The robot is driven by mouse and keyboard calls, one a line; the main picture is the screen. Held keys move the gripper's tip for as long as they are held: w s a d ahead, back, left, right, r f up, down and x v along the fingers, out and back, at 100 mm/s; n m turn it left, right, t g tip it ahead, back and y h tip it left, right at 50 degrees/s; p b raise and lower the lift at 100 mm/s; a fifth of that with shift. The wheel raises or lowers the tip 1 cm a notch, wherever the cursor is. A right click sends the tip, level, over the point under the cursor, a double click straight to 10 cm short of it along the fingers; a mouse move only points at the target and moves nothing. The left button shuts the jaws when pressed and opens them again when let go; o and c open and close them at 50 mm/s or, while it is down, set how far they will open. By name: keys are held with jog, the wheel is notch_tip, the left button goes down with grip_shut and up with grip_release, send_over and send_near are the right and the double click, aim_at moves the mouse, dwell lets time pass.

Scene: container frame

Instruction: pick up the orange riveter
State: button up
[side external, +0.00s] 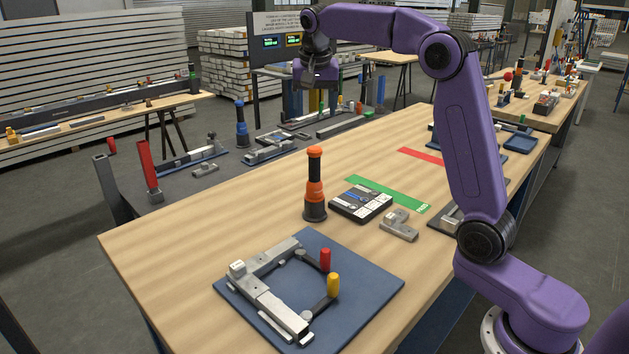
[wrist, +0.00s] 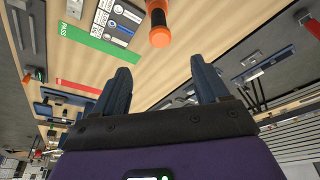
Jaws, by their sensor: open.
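My gripper (side external: 318,82) is raised above the far side of the table, well apart from the riveter. In the wrist view the two fingers (wrist: 162,78) are spread with nothing between them.
A flat case with tools (side external: 361,200) and a grey metal block (side external: 399,225) lie right of the riveter. A green strip (side external: 390,194) and red strip (side external: 421,156) lie behind. A blue mat (side external: 368,279) with a clamp frame (side external: 268,287) is in front. The table's left part is bare.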

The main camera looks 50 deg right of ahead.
aim_at(314, 161)
jog(key=x, duration=1.1)
jog(key=shift+d+f, duration=0.1)
jog(key=shift+f, duration=0.25)
jog(key=shift+x, duration=2.85)
jog(key=c, duration=1.1)
